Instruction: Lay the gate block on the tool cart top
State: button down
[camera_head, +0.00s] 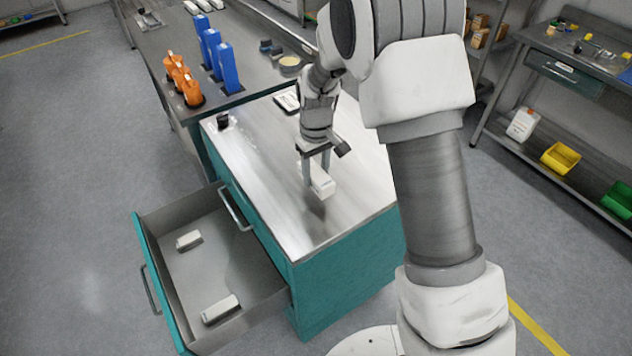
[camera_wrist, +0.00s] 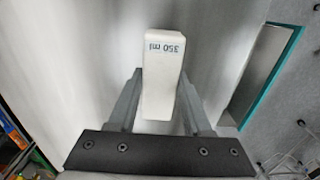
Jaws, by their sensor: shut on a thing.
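The gate block, a white block (camera_head: 322,183), is between the fingers of my gripper (camera_head: 316,162), over the tool cart top. In the wrist view the block (camera_wrist: 163,75) reads "350 ml" and my gripper (camera_wrist: 162,100) is shut on its sides. The tool cart top (camera_head: 275,200) is a bare metal surface on a teal cart. A dark shadow lies just below the block, and I cannot tell whether the block touches the top.
The teal drawer (camera_head: 160,235) stands open at the cart's left, with two white blocks (camera_head: 189,240) (camera_head: 220,309) inside. A small black object (camera_head: 223,121) and a tray (camera_head: 287,102) are on the cart's far part. Orange (camera_head: 187,87) and blue (camera_head: 228,68) items stand on the bench behind.

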aim_at(317, 172)
jog(key=shift+f, duration=2)
jog(key=shift+f, duration=0.2)
jog(key=shift+c, duration=1.7)
grip_release()
notch_tip(317, 172, up, 13)
jog(key=shift+f, duration=0.2)
